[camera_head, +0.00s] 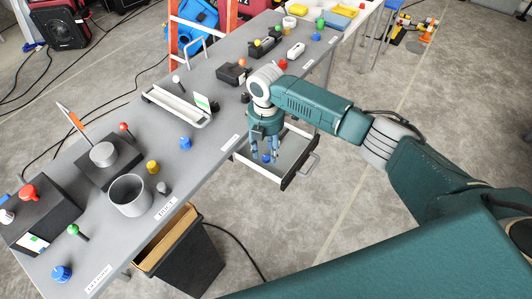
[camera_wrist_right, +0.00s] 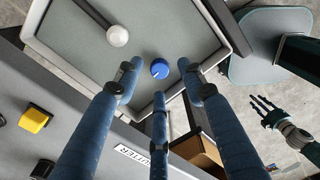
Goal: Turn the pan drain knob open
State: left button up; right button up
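The pan drain knob is a small blue knob (camera_head: 267,158) in the shallow grey pan (camera_head: 298,166) that sticks out from the table's side. In the right wrist view the knob (camera_wrist_right: 160,69) shows whole, with a white mark, on the floor of the pan (camera_wrist_right: 75,42). My right gripper (camera_head: 265,152) points down over the pan, its three fingers spread around the knob's place. In the wrist view the fingers (camera_wrist_right: 158,90) are apart, with the knob just beyond their tips; no contact shows. My left gripper (camera_wrist_right: 268,112) appears at the right of the wrist view, fingers spread and empty.
A white ball on a dark rod (camera_wrist_right: 117,36) shows over the pan. The grey table (camera_head: 130,90) carries several coloured knobs and a grey cup (camera_head: 130,195). A dark bin (camera_head: 185,262) stands below. Open floor lies right of the pan.

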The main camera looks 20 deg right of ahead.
aim_at(266, 160)
jog(key=shift+f, duration=1.35)
grip_shut()
